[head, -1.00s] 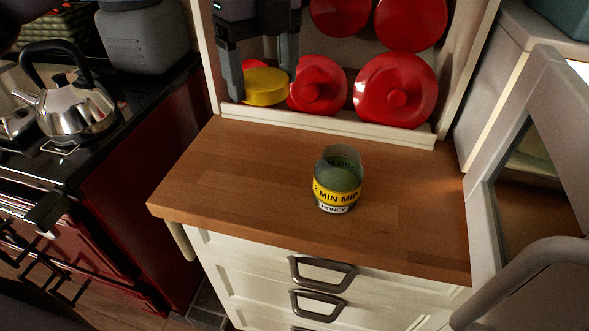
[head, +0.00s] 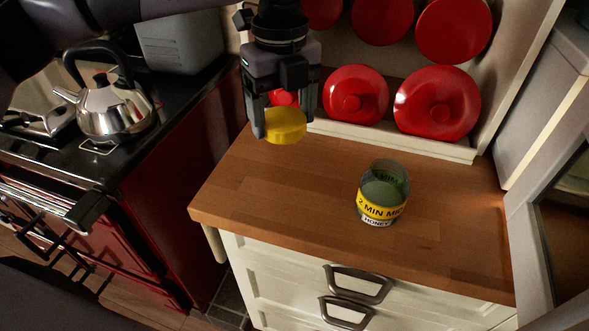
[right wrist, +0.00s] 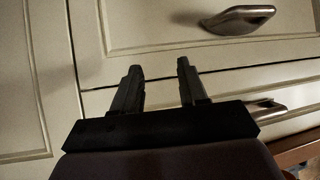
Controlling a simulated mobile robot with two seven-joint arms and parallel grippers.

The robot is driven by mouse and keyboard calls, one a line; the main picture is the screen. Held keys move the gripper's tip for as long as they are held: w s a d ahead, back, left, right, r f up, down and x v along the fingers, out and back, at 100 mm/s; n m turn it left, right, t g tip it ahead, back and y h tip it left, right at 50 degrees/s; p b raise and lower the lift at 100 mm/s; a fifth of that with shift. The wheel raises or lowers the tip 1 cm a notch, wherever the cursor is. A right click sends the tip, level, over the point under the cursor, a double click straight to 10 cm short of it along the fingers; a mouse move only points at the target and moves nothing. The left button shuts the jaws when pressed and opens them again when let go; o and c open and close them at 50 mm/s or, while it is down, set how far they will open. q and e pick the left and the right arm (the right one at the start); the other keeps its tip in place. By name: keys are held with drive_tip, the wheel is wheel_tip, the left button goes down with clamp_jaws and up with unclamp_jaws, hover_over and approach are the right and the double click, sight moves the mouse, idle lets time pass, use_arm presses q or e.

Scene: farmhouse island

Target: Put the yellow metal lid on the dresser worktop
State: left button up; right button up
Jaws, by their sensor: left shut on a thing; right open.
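The yellow metal lid (head: 285,126) is held between the fingers of my left gripper (head: 284,122), which is shut on it. My right gripper (right wrist: 158,82) is open and empty in the right wrist view, in front of the cream drawer fronts (right wrist: 160,28). The right gripper does not show in the head view.
A glass honey jar (head: 382,192) with a yellow label stands open on the worktop. Red lids (head: 437,102) lean on the rack behind. A kettle (head: 112,105) sits on the stove at left. The worktop's left and front are clear.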

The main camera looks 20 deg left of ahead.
sight(285, 185)
use_arm(q)
wheel_tip(285, 185, down, 12)
drive_tip(key=shift+p, duration=0.7)
drive_tip(key=shift+f, duration=0.3)
drive_tip(key=shift+f, duration=0.25)
drive_tip(key=o, duration=1.5)
drive_tip(key=shift+r, duration=0.5)
wheel_tip(285, 185, up, 12)
drive_tip(key=shift+f+b, duration=0.2)
drive_tip(key=shift+b, duration=0.5)
drive_tip(key=shift+s+f, duration=0.1)
